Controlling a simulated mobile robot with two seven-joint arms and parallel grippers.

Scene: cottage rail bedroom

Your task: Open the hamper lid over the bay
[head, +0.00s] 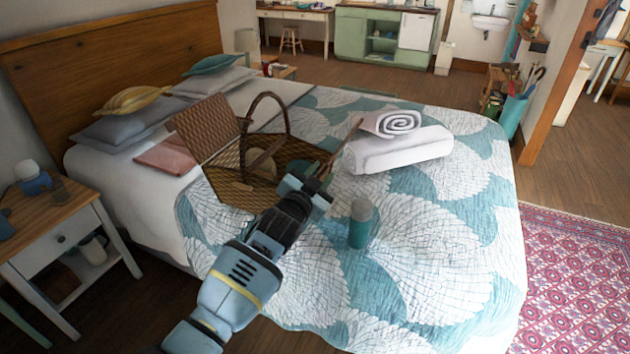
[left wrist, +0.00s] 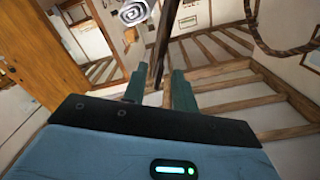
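The wicker hamper (head: 230,192) stands on the bed with its arched handle (head: 270,97) up. One woven lid (head: 205,128) stands raised at its left. The other lid (head: 343,148) is at the right, raised and seen nearly edge-on. A round tan thing (head: 262,164) shows inside the hamper. My left gripper (head: 310,185) is at the hamper's near right side, by the right lid's lower end. In the left wrist view, the thin dark lid edge (left wrist: 159,50) shows between the parted fingers (left wrist: 158,88); contact is unclear. My right gripper is out of view.
A teal bottle (head: 362,223) stands on the bed close to my left gripper. A nightstand (head: 50,225) is at the left. The bed's right front is clear.

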